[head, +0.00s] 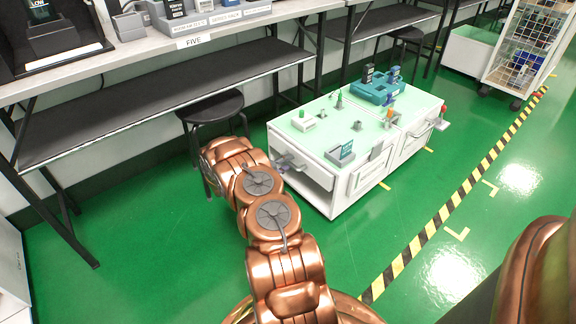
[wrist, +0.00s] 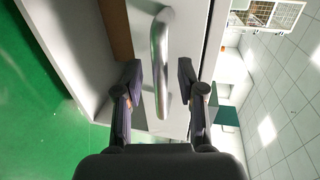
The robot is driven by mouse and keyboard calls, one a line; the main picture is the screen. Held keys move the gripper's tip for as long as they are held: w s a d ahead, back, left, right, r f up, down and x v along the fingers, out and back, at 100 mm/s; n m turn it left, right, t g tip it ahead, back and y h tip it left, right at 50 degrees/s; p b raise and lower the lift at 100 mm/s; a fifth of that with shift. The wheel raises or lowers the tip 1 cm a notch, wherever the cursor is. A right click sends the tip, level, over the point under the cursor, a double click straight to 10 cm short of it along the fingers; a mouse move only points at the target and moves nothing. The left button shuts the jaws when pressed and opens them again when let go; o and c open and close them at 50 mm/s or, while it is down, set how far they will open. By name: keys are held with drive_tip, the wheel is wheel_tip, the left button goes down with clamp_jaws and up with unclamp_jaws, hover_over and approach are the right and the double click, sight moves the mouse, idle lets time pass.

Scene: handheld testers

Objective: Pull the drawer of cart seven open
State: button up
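The low white cart (head: 334,196) with a pale green top stands on the green floor. No number seven is readable on it. My gripper (wrist: 158,84) is at its left end, mostly hidden by my arm in the head view. In the wrist view, a metal bar handle (wrist: 161,50) on the white drawer front (wrist: 187,48) reaches in between my two fingers. The fingers are spread, one on each side, with gaps to the bar. A brown strip (wrist: 115,28) runs along the drawer front's edge; I cannot tell how far the drawer is out.
Small devices and a teal case (head: 376,88) sit on the cart top. A black stool (head: 212,106) stands close behind my arm. A long bench (head: 150,58) labelled FIVE runs behind. The floor left of my arm is clear. Striped tape (head: 447,190) crosses the right floor.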

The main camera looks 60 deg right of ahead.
drive_tip(key=shift+s+d, duration=0.1)
drive_tip(key=shift+d, duration=0.15)
clamp_jaws()
idle(0.6)
